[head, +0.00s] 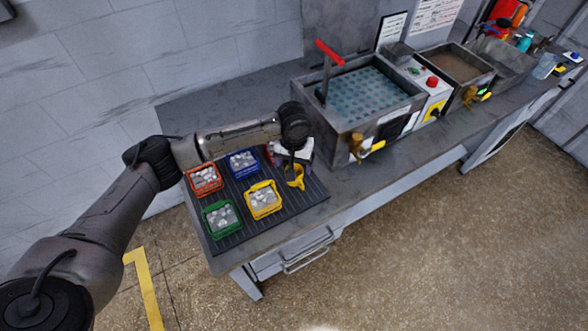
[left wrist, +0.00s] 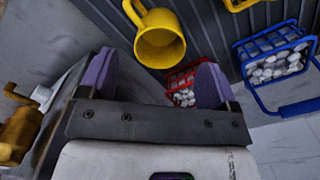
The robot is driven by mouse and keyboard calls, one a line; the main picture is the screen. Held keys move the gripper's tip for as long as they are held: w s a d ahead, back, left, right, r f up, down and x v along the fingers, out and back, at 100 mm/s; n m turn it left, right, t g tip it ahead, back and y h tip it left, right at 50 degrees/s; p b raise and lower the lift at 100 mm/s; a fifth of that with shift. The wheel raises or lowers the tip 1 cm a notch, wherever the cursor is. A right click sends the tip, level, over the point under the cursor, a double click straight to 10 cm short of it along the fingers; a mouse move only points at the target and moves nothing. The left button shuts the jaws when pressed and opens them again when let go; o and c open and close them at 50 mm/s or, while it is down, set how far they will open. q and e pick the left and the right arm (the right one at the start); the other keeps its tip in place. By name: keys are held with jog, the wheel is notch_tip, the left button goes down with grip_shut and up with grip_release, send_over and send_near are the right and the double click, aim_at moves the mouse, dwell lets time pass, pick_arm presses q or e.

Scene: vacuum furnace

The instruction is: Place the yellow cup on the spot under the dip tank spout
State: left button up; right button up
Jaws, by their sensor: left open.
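The yellow cup (head: 296,181) stands on the ribbed dark mat, near its right end, partly hidden by my left gripper (head: 287,160) in the head view. In the left wrist view the cup (left wrist: 160,45) is upper middle, its handle toward the upper left. My left gripper is open, its purple fingertips (left wrist: 157,80) apart, with the cup beyond them and nothing between them. A tank (head: 348,118) with a teal perforated inside has a brass spout (head: 357,146) at its front, to the cup's right. A brass spout (left wrist: 20,130) also shows in the left wrist view.
A second brown-filled tank (head: 474,82) stands farther right. Bare bench (head: 352,180) lies before the first spout.

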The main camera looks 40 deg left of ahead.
pick_arm(q)
notch_tip(320, 180, up, 5)
jog(key=shift+f, duration=0.2)
jog(key=shift+o, duration=0.5)
jog(key=shift+r, duration=0.4)
jog(key=shift+p, duration=0.35)
